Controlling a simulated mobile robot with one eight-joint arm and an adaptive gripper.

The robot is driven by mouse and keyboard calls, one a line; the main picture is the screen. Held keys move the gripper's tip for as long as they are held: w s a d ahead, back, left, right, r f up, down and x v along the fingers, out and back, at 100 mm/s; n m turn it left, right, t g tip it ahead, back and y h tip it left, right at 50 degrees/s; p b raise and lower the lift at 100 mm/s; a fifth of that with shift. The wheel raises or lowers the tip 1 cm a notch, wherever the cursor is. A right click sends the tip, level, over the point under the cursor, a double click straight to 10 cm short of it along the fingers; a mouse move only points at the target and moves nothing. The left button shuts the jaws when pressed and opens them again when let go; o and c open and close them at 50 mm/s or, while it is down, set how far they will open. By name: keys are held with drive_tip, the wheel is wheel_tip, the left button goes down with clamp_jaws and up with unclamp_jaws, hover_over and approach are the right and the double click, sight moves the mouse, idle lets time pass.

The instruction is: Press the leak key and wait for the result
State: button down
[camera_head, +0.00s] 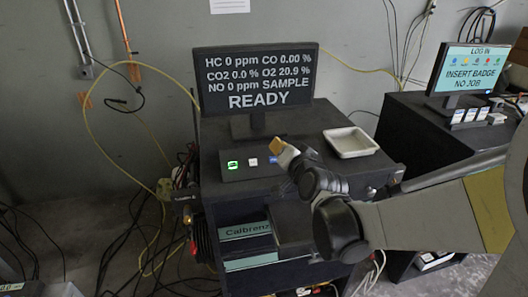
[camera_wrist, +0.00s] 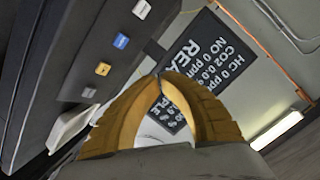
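A row of small keys sits on the front of the dark analyser bench. In the head view I see a lit green key (camera_head: 232,165), a white key (camera_head: 253,162) and a blue key (camera_head: 273,160). The wrist view shows the white key (camera_wrist: 141,9), the blue key (camera_wrist: 121,41), an orange key (camera_wrist: 103,69) and another pale key (camera_wrist: 89,91). I cannot read which is the leak key. My gripper (camera_head: 277,146) has yellow fingers, with tips together (camera_wrist: 161,75) and nothing between them. It is above the row's right part, apart from the keys. The monitor (camera_head: 256,80) reads READY and SAMPLE.
A white tray (camera_head: 351,142) lies on the bench right of my gripper. A second monitor (camera_head: 474,69) at the right reads LOG IN, INSERT BADGE, NO JOB. Cables hang along the wall and lie on the floor at left.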

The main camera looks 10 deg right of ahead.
sight(269, 151)
drive_tip(key=w+f+b, duration=0.4)
drive_tip(key=f+b, duration=0.1)
drive_tip(key=shift+w+f, duration=0.2)
drive_tip(key=shift+f, duration=0.15)
drive_tip(key=shift+w+f+b, duration=0.55)
drive_tip(key=shift+w+b, duration=0.05)
drive_tip(key=shift+b, duration=0.05)
idle(0.9)
drive_tip(key=shift+w+f+b, duration=0.3)
drive_tip(key=shift+b, duration=0.05)
drive_tip(key=shift+w+f+b, duration=0.2)
drive_tip(key=shift+f+b, duration=0.1)
drive_tip(key=shift+b, duration=0.05)
idle(0.6)
drive_tip(key=shift+r, duration=0.1)
drive_tip(key=shift+s+r+p, duration=0.5)
idle(0.4)
